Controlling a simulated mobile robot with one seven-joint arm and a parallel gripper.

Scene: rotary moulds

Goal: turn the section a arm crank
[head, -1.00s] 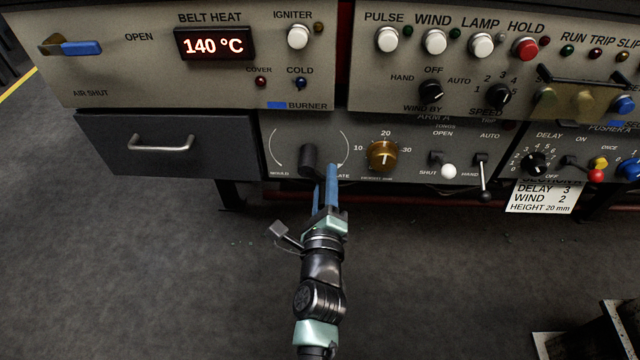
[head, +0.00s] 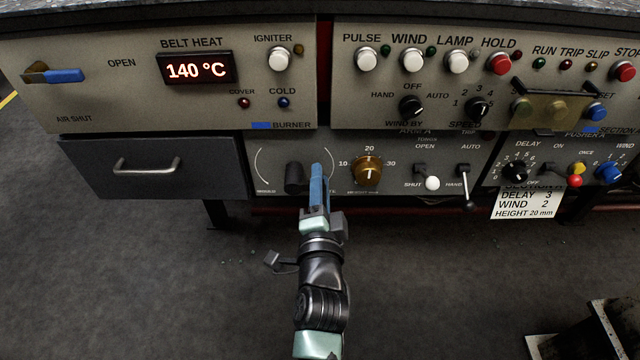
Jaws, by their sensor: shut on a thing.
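The section A arm crank (head: 294,179) is a dark cylinder-like piece on the grey panel in the head view, inside a curved scale marked MOULD at the left; the right label is partly covered. My gripper (head: 318,172), with blue fingers, reaches up from below just right of the dark piece. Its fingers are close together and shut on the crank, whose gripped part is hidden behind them. The fingers also cover part of the scale's right side.
A brass height knob (head: 369,173) is close at the right. A drawer (head: 150,168) with a bar handle is at the left. Open floor lies below the panel.

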